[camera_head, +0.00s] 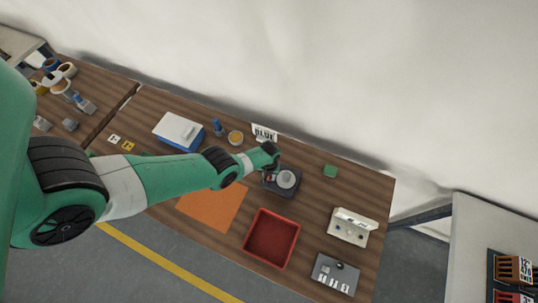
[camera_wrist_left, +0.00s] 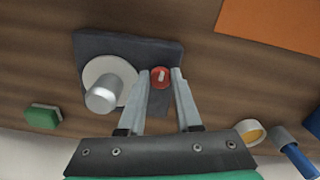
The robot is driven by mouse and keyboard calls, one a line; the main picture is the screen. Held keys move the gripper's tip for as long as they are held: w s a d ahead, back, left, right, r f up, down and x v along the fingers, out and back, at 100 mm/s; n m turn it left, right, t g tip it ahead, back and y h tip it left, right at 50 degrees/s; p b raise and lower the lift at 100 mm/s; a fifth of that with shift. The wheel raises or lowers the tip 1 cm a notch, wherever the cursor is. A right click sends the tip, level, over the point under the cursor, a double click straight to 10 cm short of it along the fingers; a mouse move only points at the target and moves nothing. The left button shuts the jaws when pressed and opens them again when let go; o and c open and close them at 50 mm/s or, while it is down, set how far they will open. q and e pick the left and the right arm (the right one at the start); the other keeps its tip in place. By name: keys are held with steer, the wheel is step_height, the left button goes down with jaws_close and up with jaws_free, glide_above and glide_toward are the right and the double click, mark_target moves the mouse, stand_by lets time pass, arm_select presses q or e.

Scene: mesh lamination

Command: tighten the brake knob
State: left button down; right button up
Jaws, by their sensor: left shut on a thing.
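The brake knob (camera_wrist_left: 160,77) is a small red round knob with a pale mark, at the edge of a dark square base in the left wrist view. The base (camera_head: 283,190) also carries a pale disc with a silver cylinder (camera_wrist_left: 104,95). My left gripper (camera_wrist_left: 161,76) has its two fingers on either side of the knob, shut on it. In the head view my left gripper (camera_head: 268,172) is at the base's left edge, and the knob is mostly hidden there. My right gripper is in neither view.
A red tray (camera_head: 272,238), an orange sheet (camera_head: 212,204), a white box with knobs (camera_head: 352,227) and a grey plate with small parts (camera_head: 335,274) lie on the table. A green block (camera_head: 330,170) lies behind the base. A blue-and-white box (camera_head: 178,132) stands at the back left.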

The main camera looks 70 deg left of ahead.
arm_select(q)
steer(key=m, duration=0.4)
steer(key=shift+s+m, duration=0.1)
steer(key=shift+m, duration=0.2)
steer(key=m, duration=0.4)
steer(key=shift+a, duration=0.1)
steer(key=m, duration=0.5)
steer(key=shift+a, duration=0.1)
steer(key=shift+m, duration=1.8)
steer(key=c, duration=0.6)
jaws_free()
